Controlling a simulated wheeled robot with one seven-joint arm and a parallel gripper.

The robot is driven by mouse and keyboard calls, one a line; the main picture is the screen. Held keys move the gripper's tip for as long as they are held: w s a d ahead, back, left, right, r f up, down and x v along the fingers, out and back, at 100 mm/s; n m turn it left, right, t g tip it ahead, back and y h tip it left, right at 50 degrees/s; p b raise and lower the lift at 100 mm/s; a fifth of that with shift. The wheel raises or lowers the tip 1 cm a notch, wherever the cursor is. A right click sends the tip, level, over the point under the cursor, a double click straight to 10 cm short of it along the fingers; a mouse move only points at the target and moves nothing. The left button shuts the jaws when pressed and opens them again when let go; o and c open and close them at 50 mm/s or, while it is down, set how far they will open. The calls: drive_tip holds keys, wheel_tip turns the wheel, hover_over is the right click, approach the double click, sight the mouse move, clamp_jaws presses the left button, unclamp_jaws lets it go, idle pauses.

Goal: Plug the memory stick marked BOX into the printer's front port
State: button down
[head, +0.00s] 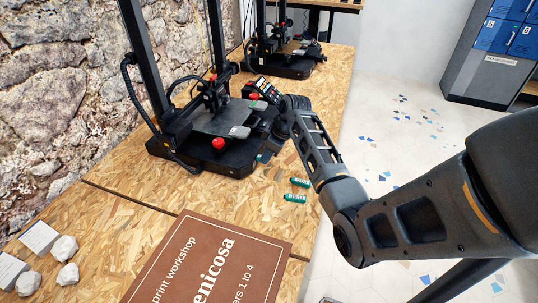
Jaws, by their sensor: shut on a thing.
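The black printer (205,150) nearest me stands on the chipboard bench against the stone wall. My arm reaches in from the right, and my gripper (268,150) is low at the printer's front right corner. It is shut on a memory stick, mostly hidden by the gripper; its mark cannot be read. The front port is not visible, so I cannot tell whether the stick touches it. Two teal memory sticks, one farther (300,182) and one nearer (295,198), lie on the bench right of the printer; their marks are too small to read.
A brown workshop sign (215,262) lies in front on the bench (130,205). A second printer (288,60) stands farther back. Blue lockers (490,40) stand across the open floor.

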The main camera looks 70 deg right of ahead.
drive_tip(key=shift+w, duration=0.25)
drive_tip(key=c, duration=0.9)
unclamp_jaws()
drive_tip(key=shift+c, duration=0.2)
drive_tip(key=v, duration=0.7)
drive_tip(key=shift+r, duration=0.4)
drive_tip(key=shift+s, duration=0.2)
